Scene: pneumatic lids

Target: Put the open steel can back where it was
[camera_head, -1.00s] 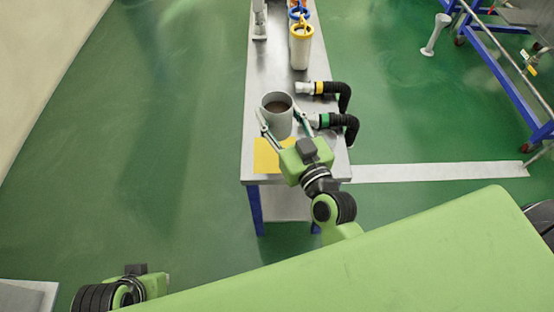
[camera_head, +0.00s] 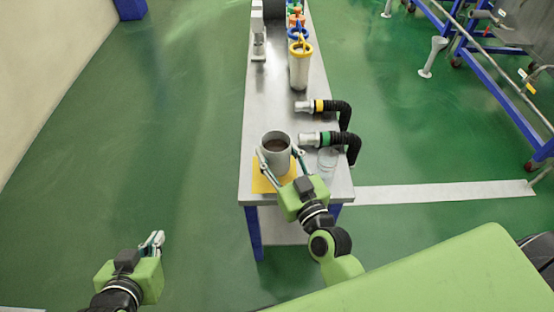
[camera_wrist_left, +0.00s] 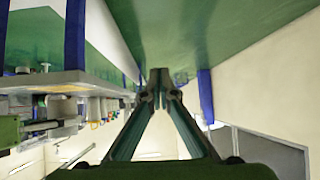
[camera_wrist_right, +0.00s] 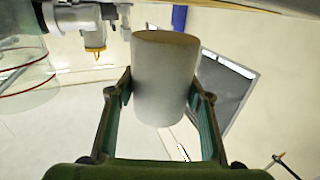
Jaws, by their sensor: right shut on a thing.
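The open steel can (camera_head: 275,157) is a grey cylinder with dark contents, upright at the near end of the steel table. My right gripper (camera_head: 278,158) has its fingers on both sides of it. In the right wrist view the can (camera_wrist_right: 163,85) stands between the two fingers (camera_wrist_right: 163,98).
Beside the can are a hose with a green band (camera_head: 325,139), a hose with a yellow band (camera_head: 322,106) and a clear glass-like vessel (camera_head: 327,162). A white canister with a yellow-rimmed top (camera_head: 300,70) and a grey device (camera_head: 258,45) stand farther back. The table's left side is mostly clear.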

